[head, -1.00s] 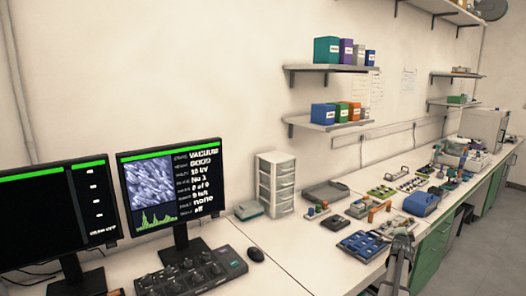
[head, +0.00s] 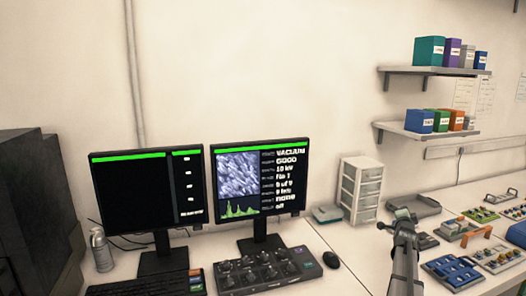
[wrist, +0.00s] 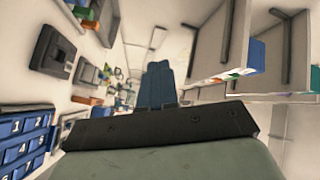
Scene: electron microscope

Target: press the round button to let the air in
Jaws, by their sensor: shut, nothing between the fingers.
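I cannot make out a round button in either view. A tall dark machine (head: 35,210) stands at the left edge in the head view, only partly in frame. The right monitor (head: 260,185) reads vacuum good beside a grey image. A dark control panel (head: 265,270) with several knobs lies on the desk before it. My gripper (head: 384,226) is raised above the bench, right of the mouse and apart from the panel. In the wrist view my gripper (wrist: 160,72) shows its two fingers together, shut and empty.
A left monitor (head: 148,195), keyboard (head: 150,284), spray bottle (head: 101,250) and mouse (head: 331,260) are on the desk. A white drawer unit (head: 361,190) stands behind my arm. Blue numbered trays (head: 452,270) lie at right. Shelves (head: 435,71) hang above.

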